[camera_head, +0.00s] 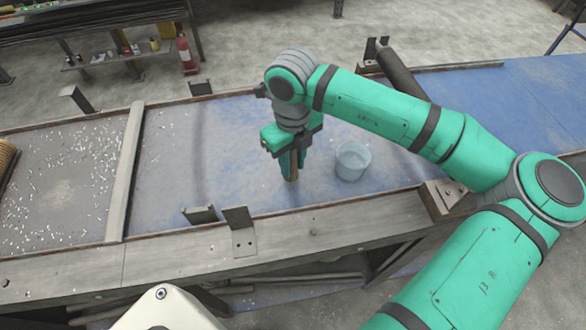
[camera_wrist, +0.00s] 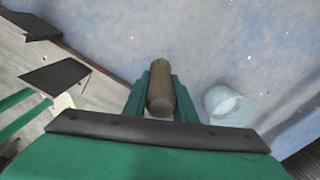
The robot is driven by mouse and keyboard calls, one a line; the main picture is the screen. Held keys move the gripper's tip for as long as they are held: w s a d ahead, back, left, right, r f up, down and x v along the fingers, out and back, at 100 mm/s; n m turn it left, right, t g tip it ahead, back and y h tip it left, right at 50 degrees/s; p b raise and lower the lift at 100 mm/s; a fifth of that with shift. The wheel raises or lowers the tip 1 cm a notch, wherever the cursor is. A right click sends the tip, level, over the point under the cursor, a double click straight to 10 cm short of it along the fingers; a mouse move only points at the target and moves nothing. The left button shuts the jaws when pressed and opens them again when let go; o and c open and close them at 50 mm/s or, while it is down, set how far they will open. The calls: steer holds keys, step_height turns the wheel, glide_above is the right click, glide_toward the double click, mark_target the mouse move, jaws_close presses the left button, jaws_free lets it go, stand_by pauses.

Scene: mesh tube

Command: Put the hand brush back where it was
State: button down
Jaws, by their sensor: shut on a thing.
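My gripper (camera_head: 291,160) is over the blue conveyor surface, left of the clear container. It is shut on a brown, rod-like handle (camera_head: 294,172), which I take to be the hand brush. In the wrist view, the handle (camera_wrist: 160,88) sits between my two green fingers (camera_wrist: 155,95), its end pointing towards the camera. The brush head and bristles are not visible in either view. I cannot tell whether the lower end touches the surface.
A clear, pale-blue container (camera_head: 352,160) stands close to the right of my gripper. The blue belt (camera_head: 230,150) has raised side rails (camera_head: 290,222) and metal brackets (camera_head: 240,230). A crossbar (camera_head: 125,170) separates a section littered with white bits on the left. A dark roller (camera_head: 400,72) lies behind my arm.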

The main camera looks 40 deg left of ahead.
mark_target(293, 171)
steer(key=shift+w+a+f, duration=0.1)
steer(key=shift+w+f, duration=0.05)
steer(key=shift+f, duration=0.8)
steer(key=shift+w+a+f, duration=0.1)
steer(key=shift+f, duration=0.8)
steer(key=shift+f, duration=0.1)
steer(key=c, duration=1.5)
jaws_free()
steer(key=shift+d, duration=0.1)
steer(key=shift+o, duration=0.2)
step_height(293, 171, up, 12)
steer(key=shift+r, duration=0.15)
